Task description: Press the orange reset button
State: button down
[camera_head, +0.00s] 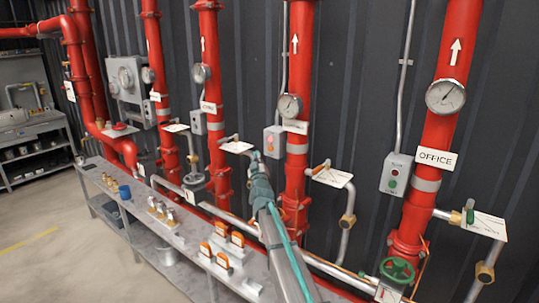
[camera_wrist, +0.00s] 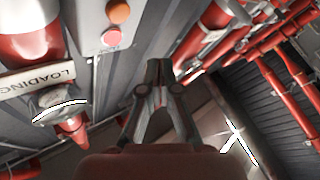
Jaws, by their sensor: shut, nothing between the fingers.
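A grey control box (camera_head: 273,142) with two small buttons is mounted by the middle red pipe. My gripper (camera_head: 257,158) is just left of and below this box in the head view. In the wrist view my gripper (camera_wrist: 159,68) has its fingertips together, empty, to the right of and below both buttons in the picture. No contact with a button shows.
Red vertical pipes with gauges (camera_head: 290,107) flank the box. A sign reading LOADING (camera_wrist: 38,82) shows in the wrist view. Another box (camera_head: 395,174) with red and green buttons is at right. A metal bench (camera_head: 125,205) with small parts stands below; floor at left is clear.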

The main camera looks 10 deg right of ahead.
aim_at(270, 149)
jog(key=shift+w+d+b, duration=1.75)
jog(key=shift+d+b, duration=0.15)
jog(key=shift+d, duration=0.05)
jog(key=shift+w+d, duration=0.1)
jog(key=shift+w+d+b, duration=0.2)
jog(key=shift+b, duration=0.15)
jog(key=shift+w+d+b, duration=0.35)
jog(key=shift+d+b, duration=0.05)
jog(key=shift+b, duration=0.2)
dwell(0.8)
jog(key=shift+s, duration=0.1)
jog(key=shift+s+a+r+p, duration=0.1)
jog(key=shift+s+a+p, duration=0.2)
jog(key=shift+p, duration=0.35)
jog(key=shift+s+a+p, duration=0.25)
jog(key=shift+a+p, duration=0.1)
